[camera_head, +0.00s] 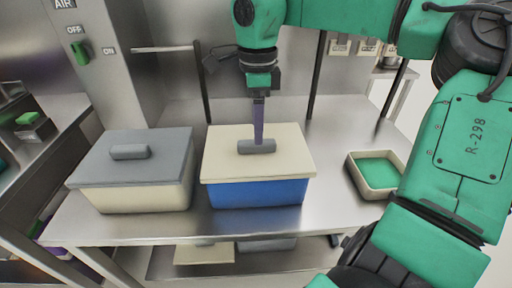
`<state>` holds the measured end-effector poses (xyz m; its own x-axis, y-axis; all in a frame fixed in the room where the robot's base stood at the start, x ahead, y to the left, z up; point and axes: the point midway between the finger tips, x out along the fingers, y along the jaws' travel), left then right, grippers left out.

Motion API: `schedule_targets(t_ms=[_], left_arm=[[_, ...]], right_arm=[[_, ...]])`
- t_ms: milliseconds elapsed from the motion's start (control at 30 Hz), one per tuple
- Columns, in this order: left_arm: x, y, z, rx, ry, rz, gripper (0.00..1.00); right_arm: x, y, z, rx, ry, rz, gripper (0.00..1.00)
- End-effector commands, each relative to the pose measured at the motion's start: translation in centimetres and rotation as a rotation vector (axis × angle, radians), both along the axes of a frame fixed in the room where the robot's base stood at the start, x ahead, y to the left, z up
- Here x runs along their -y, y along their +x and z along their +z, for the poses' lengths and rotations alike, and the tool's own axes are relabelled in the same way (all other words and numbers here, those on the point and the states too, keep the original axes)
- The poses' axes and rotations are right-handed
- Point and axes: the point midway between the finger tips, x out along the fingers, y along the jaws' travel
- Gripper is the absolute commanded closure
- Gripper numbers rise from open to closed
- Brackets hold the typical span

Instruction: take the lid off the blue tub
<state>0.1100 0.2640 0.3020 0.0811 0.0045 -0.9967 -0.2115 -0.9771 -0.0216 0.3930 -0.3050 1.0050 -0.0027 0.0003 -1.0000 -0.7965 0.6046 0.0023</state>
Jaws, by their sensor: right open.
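The blue tub (258,193) stands on the metal table, covered by a cream lid (228,163). The lid has a grey handle (257,147) in its middle. My right gripper (258,138) points straight down at the handle, with its purple fingers at or just above it. The jaws are open; whether they straddle or touch the handle I cannot tell. The lid sits flat on the tub. My left gripper is not in the view.
A cream tub with a grey lid (160,165) stands to the left on the table. A small tray with a green inside (376,174) lies to the right. Dark posts (315,78) rise at the table's back. More lidded boxes (204,253) lie on the shelf below.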

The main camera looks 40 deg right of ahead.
Motion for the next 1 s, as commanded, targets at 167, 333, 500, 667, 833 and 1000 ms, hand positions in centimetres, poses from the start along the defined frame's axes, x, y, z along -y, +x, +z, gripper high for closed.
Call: schedule_targets(t_ms=[167,333,500,667,833,1000], left_arm=[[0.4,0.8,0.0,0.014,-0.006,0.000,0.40],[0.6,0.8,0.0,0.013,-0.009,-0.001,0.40],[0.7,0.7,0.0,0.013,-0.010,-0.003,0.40],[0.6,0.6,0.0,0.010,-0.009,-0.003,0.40],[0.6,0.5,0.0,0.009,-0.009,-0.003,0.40],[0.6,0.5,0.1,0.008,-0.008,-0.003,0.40]], right_arm=[[-0.2,0.0,-3.3,-0.002,0.002,0.001,0.32],[-0.2,0.0,-3.9,0.000,0.001,0.000,0.32],[-0.2,0.0,-3.8,0.001,0.001,0.000,0.67],[-0.2,0.0,-3.8,0.001,0.002,0.000,1.00],[-0.2,0.0,-3.8,0.001,0.002,0.000,1.00],[-0.1,0.1,-2.4,0.004,0.000,-0.001,1.00]])
